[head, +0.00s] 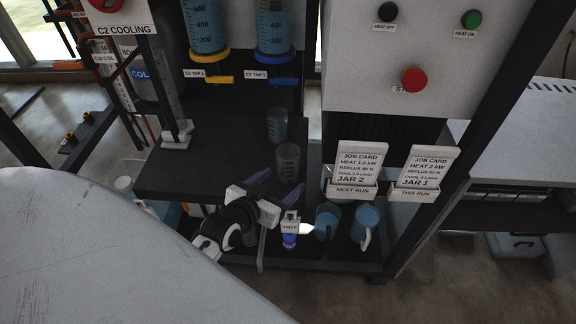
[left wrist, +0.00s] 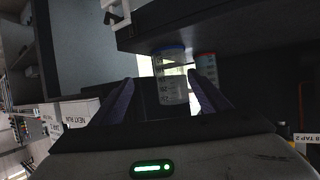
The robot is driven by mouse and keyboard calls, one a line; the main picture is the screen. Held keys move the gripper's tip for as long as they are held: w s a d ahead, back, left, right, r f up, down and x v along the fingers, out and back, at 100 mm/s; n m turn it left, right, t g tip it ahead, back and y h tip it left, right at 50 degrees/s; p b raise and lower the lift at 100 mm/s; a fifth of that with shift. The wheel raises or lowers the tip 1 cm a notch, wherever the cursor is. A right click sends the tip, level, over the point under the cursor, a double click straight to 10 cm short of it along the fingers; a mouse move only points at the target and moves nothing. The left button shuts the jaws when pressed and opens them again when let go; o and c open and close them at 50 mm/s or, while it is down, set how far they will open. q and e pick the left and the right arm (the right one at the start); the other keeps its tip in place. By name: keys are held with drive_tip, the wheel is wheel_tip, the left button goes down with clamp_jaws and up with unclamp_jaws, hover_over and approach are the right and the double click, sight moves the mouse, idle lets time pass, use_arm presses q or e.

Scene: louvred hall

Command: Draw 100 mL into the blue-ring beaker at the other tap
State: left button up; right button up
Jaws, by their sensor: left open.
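The blue-ring beaker (left wrist: 170,78) is clear with dark markings and has a blue rim in the left wrist view. In the head view, a clear beaker (head: 288,162) that looks like the same one stands upright on the dark shelf, just beyond my left fingertips. My left gripper (head: 277,184) is open with purple fingers. In the left wrist view the beaker appears between its fingers, apart from both. A red-rimmed beaker (left wrist: 206,66) stands behind it. Yellow-handled tap (head: 208,78) and blue-handled tap (head: 271,80) sit under graduated blue-filled cylinders. My right gripper is out of view.
Two job cards, JAR 2 (head: 360,165) and JAR 1 (head: 426,168), stand at the right. The dark shelf (head: 215,150) is mostly clear left of the beakers.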

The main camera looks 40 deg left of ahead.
sight(292, 157)
use_arm(q)
drive_tip(key=shift+w+a+r+n+t+y, duration=0.2)
drive_tip(key=shift+w+a+n+t+y, duration=0.15)
drive_tip(key=shift+w+a, duration=0.55)
drive_tip(key=x, duration=0.4)
drive_tip(key=shift+w+a+r+b, duration=0.15)
drive_tip(key=shift+a+b, duration=0.1)
drive_tip(key=shift+b, duration=0.15)
drive_tip(key=shift+r+b+x, duration=0.15)
drive_tip(key=shift+b+x, duration=0.05)
drive_tip(key=shift+x, duration=1.15)
drive_tip(key=shift+r+b+x, duration=0.15)
drive_tip(key=shift+x, duration=1.25)
drive_tip(key=shift+w, duration=0.1)
drive_tip(key=shift+c, duration=0.3)
drive_tip(key=c, duration=1.1)
